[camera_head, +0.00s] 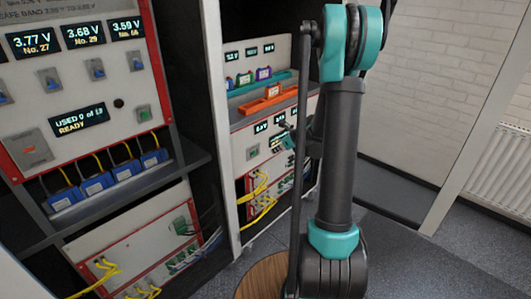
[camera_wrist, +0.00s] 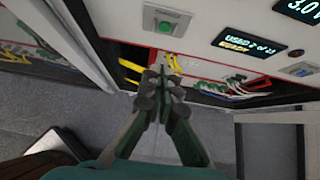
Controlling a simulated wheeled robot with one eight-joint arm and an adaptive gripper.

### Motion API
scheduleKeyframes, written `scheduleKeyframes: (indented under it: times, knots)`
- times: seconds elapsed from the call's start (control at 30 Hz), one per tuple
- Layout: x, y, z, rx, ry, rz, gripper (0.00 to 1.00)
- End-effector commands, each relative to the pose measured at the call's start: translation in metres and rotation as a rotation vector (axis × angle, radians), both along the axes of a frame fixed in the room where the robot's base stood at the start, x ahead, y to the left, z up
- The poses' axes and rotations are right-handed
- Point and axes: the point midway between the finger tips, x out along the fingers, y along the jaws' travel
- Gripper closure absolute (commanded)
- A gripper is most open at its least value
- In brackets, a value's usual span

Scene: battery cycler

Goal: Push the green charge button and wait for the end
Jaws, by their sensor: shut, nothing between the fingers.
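The wrist view shows a green button (camera_wrist: 167,26) in a square plate on a pale panel. A display (camera_wrist: 246,45) beside it reads "USED", a blurred count and "READY". My gripper (camera_wrist: 163,75) is shut and empty, its fingertips below the button in the picture and apart from it. In the head view my gripper (camera_head: 284,135) is at the front of the farther rack, partly hidden by my arm. That rack has a small green button (camera_head: 253,152) to the left of my gripper.
The nearer rack has a shelf of blue cells (camera_head: 94,185) with yellow leads. The farther rack has an orange tray (camera_head: 265,102) above my gripper and yellow cables (camera_head: 262,190) below. A white wall and radiator (camera_head: 497,165) stand right, with open floor before them.

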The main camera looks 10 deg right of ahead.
Motion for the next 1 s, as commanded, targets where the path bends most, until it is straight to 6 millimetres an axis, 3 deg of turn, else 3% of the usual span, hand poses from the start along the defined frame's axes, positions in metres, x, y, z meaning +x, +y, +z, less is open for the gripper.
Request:
scheduleKeyframes:
  times: [0.63,0.8,1.0]
  knots:
    - [0.057,0.042,-0.070,0.000,0.000,0.003,1.00]
    - [0.076,0.056,-0.067,-0.001,-0.001,0.003,1.00]
    - [0.086,0.063,-0.067,0.000,0.000,0.001,1.00]
